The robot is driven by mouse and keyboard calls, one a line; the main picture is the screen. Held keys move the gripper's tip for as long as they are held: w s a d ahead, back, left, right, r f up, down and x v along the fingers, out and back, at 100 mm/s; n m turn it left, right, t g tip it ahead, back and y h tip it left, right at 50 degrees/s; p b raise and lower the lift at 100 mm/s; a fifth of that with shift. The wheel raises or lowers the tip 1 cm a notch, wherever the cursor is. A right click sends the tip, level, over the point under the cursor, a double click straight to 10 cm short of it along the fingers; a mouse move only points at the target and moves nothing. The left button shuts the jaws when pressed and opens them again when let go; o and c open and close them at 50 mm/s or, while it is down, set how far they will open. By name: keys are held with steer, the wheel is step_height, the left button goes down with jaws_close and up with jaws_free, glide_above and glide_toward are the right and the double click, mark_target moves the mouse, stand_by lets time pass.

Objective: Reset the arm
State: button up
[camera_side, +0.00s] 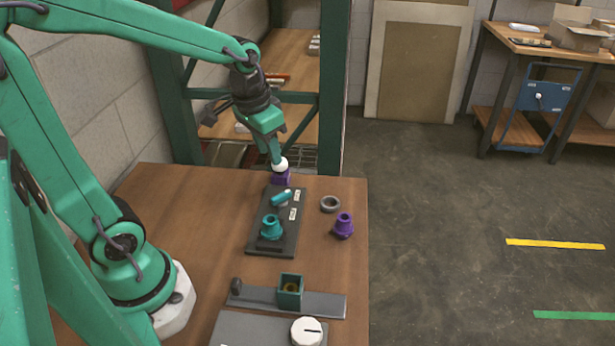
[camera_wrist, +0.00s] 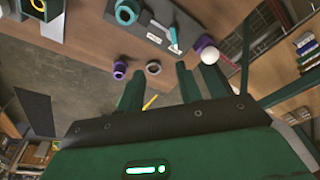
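My gripper (camera_side: 275,153) points down at the far end of the table, by a white bulb (camera_side: 280,164) on a purple base (camera_side: 281,178).
A grey ring (camera_side: 330,203) and a purple base (camera_side: 343,226) stand right of the board. A green box (camera_side: 290,291) on a grey strip and a white knob (camera_side: 306,331) are nearer the front. Green rack posts (camera_side: 332,90) rise behind the table.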

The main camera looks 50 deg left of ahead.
steer(key=s+d+r+t, duration=0.3)
steer(key=s+r, duration=0.2)
steer(key=s, duration=0.4)
steer(key=shift+d+r, duration=0.35)
